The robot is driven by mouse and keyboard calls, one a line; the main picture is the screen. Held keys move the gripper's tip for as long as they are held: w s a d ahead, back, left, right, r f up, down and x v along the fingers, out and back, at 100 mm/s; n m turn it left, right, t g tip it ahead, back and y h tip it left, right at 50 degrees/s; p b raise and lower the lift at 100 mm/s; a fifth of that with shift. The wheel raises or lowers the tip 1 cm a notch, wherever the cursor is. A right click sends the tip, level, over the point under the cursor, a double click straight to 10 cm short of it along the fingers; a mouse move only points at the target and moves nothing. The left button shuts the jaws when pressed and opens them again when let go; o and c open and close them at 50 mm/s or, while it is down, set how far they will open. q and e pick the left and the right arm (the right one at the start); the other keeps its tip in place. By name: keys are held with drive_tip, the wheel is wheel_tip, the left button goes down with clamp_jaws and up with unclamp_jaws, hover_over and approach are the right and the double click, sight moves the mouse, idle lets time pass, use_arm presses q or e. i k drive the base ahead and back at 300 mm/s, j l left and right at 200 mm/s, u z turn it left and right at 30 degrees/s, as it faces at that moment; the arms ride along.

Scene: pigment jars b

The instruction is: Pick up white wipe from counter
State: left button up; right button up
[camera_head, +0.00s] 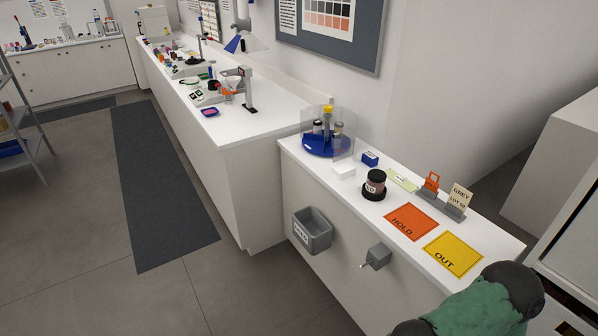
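A small flat white item (344,172), which looks like the white wipe, lies on the near white counter (410,193). It sits between the blue round carousel and the dark jar, close to the counter's front edge. It is too small to tell whether it is one folded wipe or a pack. Neither of my grippers is in view. A green and dark grey part of my arm shows at the bottom right, over the counter's near end, well away from the white item.
Near the white item stand a blue carousel (322,146) with jars and a clear shield, a small blue box (370,159) and a dark jar (375,186). Orange HOLD (411,222) and yellow OUT (453,254) mats lie nearer. A grey bin (312,232) hangs on the counter front.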

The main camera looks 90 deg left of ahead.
sight(341, 172)
drive_tip(key=u, duration=2.6)
drive_tip(key=i+j+z, duration=0.1)
drive_tip(key=i+j, duration=0.35)
drive_tip(key=i+j+z, duration=0.15)
drive_tip(key=i+j, duration=0.3)
drive_tip(key=j, duration=0.15)
